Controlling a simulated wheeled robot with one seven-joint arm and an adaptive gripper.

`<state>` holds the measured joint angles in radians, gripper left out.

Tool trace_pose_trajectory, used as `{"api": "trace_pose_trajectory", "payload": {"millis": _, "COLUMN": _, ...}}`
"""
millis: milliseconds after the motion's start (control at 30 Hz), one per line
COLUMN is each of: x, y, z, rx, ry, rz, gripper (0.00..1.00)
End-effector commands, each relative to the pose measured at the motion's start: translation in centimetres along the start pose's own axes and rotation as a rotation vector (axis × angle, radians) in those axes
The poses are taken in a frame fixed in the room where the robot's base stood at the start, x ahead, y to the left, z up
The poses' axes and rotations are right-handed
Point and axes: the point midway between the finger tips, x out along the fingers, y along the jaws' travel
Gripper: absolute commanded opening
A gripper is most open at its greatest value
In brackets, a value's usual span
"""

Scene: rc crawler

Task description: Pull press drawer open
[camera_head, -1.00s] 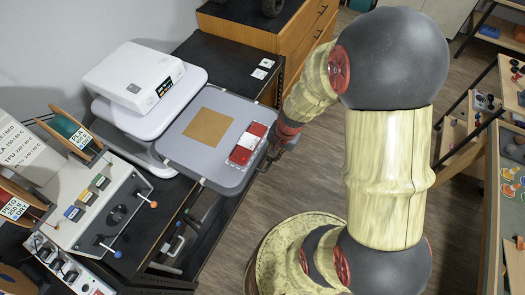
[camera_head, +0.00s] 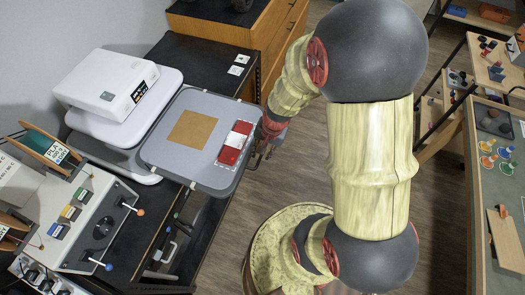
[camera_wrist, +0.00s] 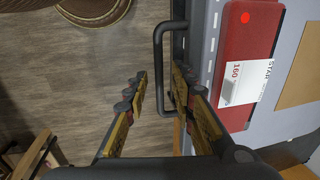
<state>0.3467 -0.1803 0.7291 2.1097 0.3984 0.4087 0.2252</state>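The press (camera_head: 120,90) is a white machine with a small display, on the dark bench at the left. Its grey drawer (camera_head: 158,140) sticks out to the right of the white body, with a brown sheet on it and a red-and-white front panel (camera_head: 232,150). The drawer's black U-shaped handle (camera_wrist: 158,70) shows in the wrist view beside the red panel. My gripper (camera_head: 262,147) is at the drawer's right edge. In the wrist view its fingers (camera_wrist: 159,92) are apart, one on each side of the handle bar, with visible gaps to it.
A control box (camera_head: 85,220) with knobs and coloured switches stands at the lower left. A wooden drawer cabinet (camera_head: 270,35) is behind the bench. Tables with small parts (camera_head: 490,170) stand at the far right. Wooden floor (camera_head: 295,165) lies open between them.

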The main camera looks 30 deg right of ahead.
Motion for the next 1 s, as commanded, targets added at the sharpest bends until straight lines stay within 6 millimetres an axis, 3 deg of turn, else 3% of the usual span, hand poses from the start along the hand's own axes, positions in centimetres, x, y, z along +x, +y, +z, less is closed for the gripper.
{"api": "trace_pose_trajectory", "payload": {"millis": 367, "x": -0.6, "y": -0.1, "z": -0.1, "rx": 0.000, "ry": 0.001, "rz": -0.001, "gripper": 0.27}}
{"api": "trace_pose_trajectory", "payload": {"millis": 800, "x": -8.7, "y": -0.1, "z": -0.1, "rx": 0.000, "ry": 0.004, "rz": -0.003, "gripper": 0.27}}
{"api": "trace_pose_trajectory", "payload": {"millis": 1000, "x": -11.2, "y": -0.1, "z": -0.1, "rx": -0.001, "ry": 0.002, "rz": -0.001, "gripper": 0.27}}
